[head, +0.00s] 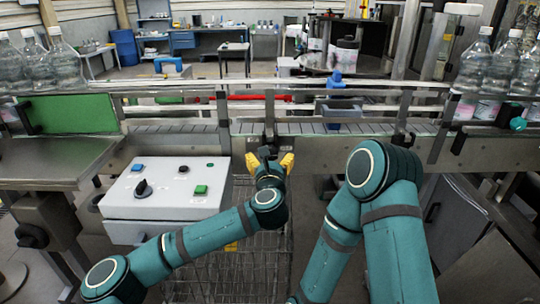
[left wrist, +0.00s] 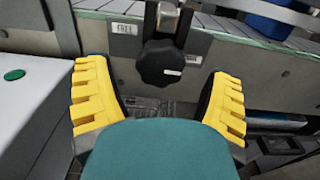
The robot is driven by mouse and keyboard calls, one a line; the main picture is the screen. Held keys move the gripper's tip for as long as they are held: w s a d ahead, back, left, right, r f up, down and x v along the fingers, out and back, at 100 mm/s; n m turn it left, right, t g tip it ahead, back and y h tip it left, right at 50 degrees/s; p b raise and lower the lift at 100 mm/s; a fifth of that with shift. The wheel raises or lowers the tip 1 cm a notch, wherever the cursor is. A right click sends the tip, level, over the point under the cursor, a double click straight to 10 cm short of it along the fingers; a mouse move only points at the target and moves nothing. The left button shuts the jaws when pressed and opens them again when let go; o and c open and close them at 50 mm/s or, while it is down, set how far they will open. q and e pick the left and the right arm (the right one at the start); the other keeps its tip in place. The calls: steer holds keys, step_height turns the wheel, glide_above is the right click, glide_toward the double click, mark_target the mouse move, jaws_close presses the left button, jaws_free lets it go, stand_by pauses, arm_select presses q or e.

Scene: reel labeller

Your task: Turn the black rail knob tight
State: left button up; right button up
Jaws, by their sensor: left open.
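The black rail knob (left wrist: 160,62) is in the upper middle of the left wrist view, below a metal bracket on the conveyor's side. It is lobed and has a small white tag. My left gripper (left wrist: 158,98) is open, its yellow-padded fingers spread to the left and right of the knob. The knob is farther off than the fingertips, and neither finger seems to touch it. In the head view my left gripper (head: 272,160) is in front of the conveyor and mostly hides the knob. My right arm is folded at the right; its gripper is not seen.
A grey control box (head: 165,188) with buttons and a black switch stands left of my left gripper. The conveyor (head: 330,128) with its rails runs across behind. A wire basket (head: 240,265) is below. Bottles (head: 52,65) stand at both ends. A white label is left of the knob.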

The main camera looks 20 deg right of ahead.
arm_select(q)
steer(key=shift+x, duration=1.4)
steer(key=c, duration=1.2)
